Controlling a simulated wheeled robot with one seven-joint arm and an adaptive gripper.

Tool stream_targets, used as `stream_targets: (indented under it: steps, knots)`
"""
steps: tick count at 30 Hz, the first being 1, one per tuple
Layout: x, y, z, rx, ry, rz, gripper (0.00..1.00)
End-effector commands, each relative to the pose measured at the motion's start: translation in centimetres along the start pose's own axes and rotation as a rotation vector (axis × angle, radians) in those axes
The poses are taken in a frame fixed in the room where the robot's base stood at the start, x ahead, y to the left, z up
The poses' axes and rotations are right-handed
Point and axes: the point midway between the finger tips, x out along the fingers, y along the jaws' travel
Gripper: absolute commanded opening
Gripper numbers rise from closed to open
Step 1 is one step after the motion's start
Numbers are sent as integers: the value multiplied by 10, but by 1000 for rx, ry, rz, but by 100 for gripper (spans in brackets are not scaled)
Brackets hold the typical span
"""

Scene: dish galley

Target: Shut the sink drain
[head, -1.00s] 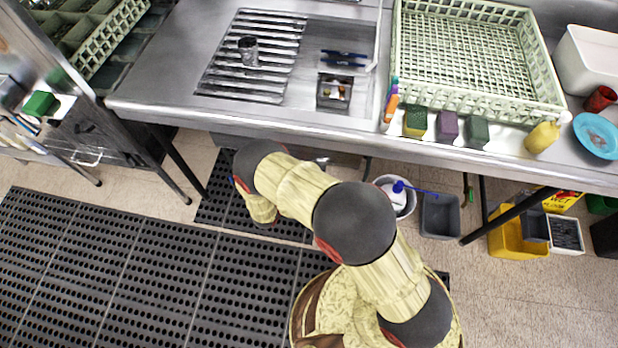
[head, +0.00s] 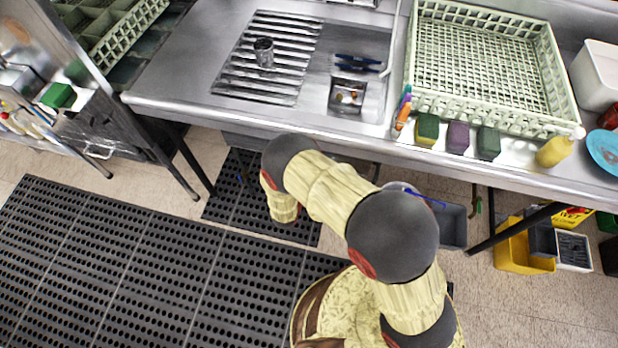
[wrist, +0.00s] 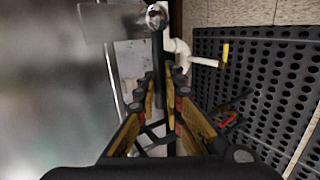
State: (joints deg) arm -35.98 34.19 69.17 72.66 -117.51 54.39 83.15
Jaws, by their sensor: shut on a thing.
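In the wrist view my gripper (wrist: 163,84) is shut on a dark upright lever (wrist: 158,52) that runs between its fingers. The lever meets a shiny metal fitting (wrist: 156,14) at the top of the picture. A white pipe (wrist: 181,52) stands close on the right of the lever. My gripper and the lever are hidden there below the counter edge. Whether the drain is open cannot be seen.
A yellow handle (wrist: 225,52) sticks out beside the pipe. A blurred metal surface (wrist: 50,90) fills the left of the wrist view. A grey bin (head: 452,226) and a yellow bucket (head: 512,252) stand under the counter. A perforated black mat (head: 130,265) covers the floor.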

Motion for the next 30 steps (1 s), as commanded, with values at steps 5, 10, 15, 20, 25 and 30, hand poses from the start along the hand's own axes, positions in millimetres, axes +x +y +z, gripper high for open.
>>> stream_targets:
  steps: [5, 10, 15, 20, 25, 30]
  knots:
    - [0, 0, 1, -1, -1, 0, 12]
    - [0, 0, 0, -1, -1, 0, 21]
    - [0, 0, 0, -1, -1, 0, 28]
    - [0, 0, 0, -1, -1, 1, 28]
    - [-5, 0, -1, -2, 1, 1, 28]
    - [-29, 0, -2, -3, 3, 1, 28]
